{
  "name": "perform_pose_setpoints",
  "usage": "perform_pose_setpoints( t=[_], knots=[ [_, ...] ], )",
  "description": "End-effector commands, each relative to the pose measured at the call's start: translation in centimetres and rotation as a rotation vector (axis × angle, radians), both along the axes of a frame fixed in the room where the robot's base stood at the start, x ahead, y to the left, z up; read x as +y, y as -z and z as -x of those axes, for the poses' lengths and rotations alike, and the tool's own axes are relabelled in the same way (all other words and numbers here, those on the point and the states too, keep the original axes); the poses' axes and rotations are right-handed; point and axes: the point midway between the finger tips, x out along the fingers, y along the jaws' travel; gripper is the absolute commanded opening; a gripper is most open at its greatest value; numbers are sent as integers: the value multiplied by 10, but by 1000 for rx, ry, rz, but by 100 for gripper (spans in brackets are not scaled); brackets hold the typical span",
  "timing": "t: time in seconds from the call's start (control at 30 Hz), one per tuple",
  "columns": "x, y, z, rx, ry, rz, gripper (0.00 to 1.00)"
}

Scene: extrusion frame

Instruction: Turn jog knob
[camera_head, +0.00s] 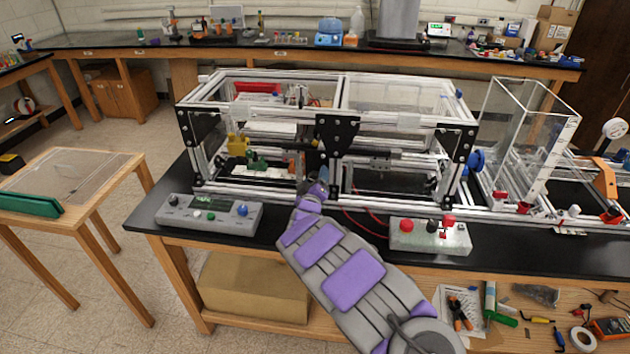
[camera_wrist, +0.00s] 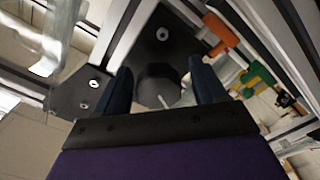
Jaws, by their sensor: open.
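In the wrist view a dark round knob-like part (camera_wrist: 158,86) with a short pale pointer shows between the two dark fingers of my gripper (camera_wrist: 161,70). It sits below a black bracket plate with a bright screw. The fingers are apart, one on each side of it, with gaps visible. I cannot tell how deep the fingers reach around it. In the head view my gripper (camera_head: 317,177) is at the lower front of the extrusion frame (camera_head: 340,80), near its middle post. The arm and gripper hide that knob-like part there.
A grey control box (camera_head: 175,214) with green and blue buttons stands left of my arm. Another box (camera_head: 408,238) with red and black controls stands right. A blue knob (camera_head: 477,160) is on the frame's right end. Yellow (camera_head: 237,145) and green parts lie inside the frame.

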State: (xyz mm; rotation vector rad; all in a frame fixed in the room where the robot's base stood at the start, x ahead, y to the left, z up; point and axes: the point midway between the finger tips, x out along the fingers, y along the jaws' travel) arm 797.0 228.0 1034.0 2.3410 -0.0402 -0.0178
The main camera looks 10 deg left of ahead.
Motion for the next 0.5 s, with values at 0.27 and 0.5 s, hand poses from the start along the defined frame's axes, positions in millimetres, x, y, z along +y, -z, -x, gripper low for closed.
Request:
perform_pose_setpoints(
  t=[0.27, 0.5],
  knots=[
    [0, 0, 0, 1, -1, 0, 53],
    [1, 1, 0, 2, -1, 1, 30]
  ],
)
